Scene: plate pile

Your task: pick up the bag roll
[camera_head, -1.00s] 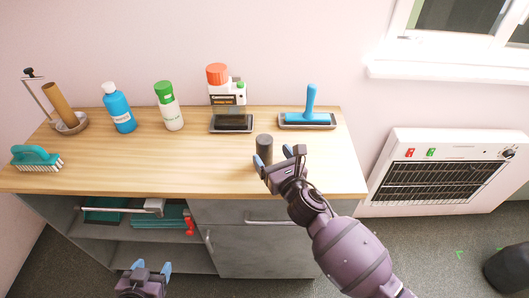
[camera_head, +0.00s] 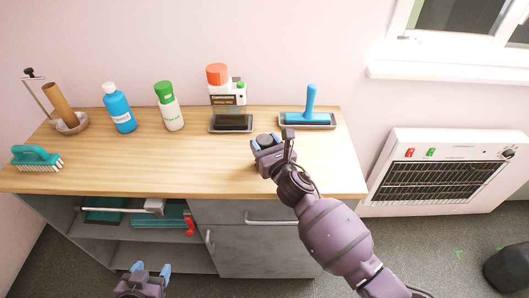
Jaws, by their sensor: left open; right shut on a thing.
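The bag roll (camera_head: 265,140) is a small dark grey cylinder standing upright on the wooden counter, right of the middle. My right gripper (camera_head: 267,146) is around it from the front and shut on it. Only the top of the roll shows; the fingers hide its lower part, so I cannot tell whether it still touches the counter. My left gripper (camera_head: 150,270) is open and empty, low in front of the cabinet.
On the wooden counter (camera_head: 200,165) stand a teal brush (camera_head: 36,156), a brown roll on a holder (camera_head: 60,104), a blue bottle (camera_head: 118,108), a green-capped bottle (camera_head: 168,107), an orange-capped container (camera_head: 217,75) and a blue-handled tool (camera_head: 311,102). A heater (camera_head: 440,170) hangs at right.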

